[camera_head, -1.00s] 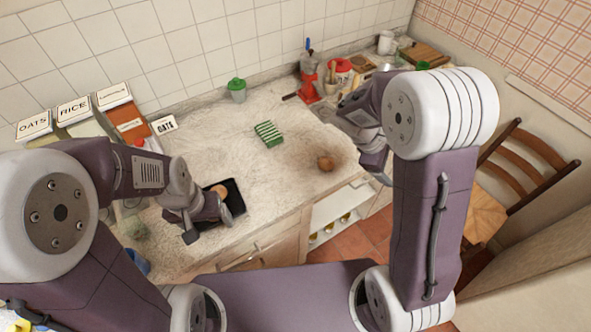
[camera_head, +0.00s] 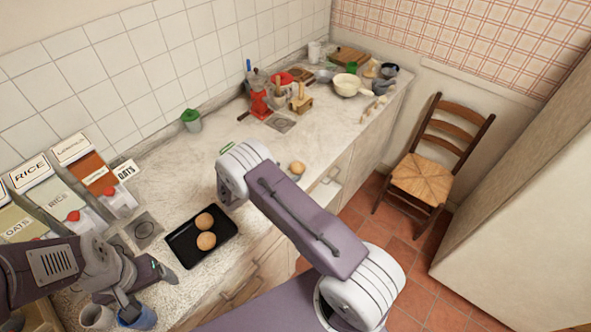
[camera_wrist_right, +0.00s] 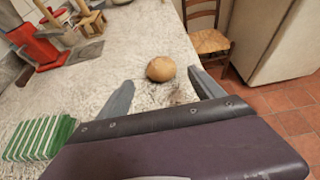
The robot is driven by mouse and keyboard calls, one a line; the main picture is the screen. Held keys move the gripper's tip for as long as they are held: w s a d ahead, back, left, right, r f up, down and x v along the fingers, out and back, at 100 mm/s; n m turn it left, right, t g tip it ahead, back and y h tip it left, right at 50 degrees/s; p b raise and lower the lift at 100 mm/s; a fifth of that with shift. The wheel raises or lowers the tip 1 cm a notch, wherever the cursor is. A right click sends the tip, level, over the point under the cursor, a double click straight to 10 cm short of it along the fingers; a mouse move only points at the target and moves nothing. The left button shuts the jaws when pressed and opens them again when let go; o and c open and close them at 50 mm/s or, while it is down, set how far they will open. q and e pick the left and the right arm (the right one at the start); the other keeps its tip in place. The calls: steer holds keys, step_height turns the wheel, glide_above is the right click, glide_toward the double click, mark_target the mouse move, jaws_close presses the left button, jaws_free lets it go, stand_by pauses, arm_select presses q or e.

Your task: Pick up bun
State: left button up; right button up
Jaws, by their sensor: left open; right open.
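A round brown bun (camera_head: 297,168) sits alone on the counter near its front edge. It also shows in the right wrist view (camera_wrist_right: 161,69), ahead of and between the fingers of my right gripper (camera_wrist_right: 161,77), which is open and empty. In the head view my right gripper is hidden behind my arm. Two more buns (camera_head: 205,221) (camera_head: 206,240) lie on a black tray (camera_head: 183,253). My left gripper (camera_head: 150,292) is open at the lower left, in front of the tray and apart from it.
A green-and-white striped block (camera_wrist_right: 38,138) lies left of my right gripper. A red coffee maker (camera_head: 259,103) and a wooden block (camera_head: 301,100) stand further back. Labelled canisters (camera_head: 68,190) line the wall at left. Cups (camera_head: 137,316) stand near my left gripper. A chair (camera_head: 425,175) stands beyond the counter.

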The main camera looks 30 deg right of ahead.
mark_target(294, 168)
steer(key=shift+w+d+f, duration=0.1)
steer(key=b+x, duration=0.1)
steer(key=x, duration=0.4)
steer(key=shift+d, duration=0.5)
arm_select(q)
steer(key=shift+d+f, duration=0.2)
steer(key=shift+f, duration=0.4)
arm_select(e)
steer(key=shift+a, duration=0.15)
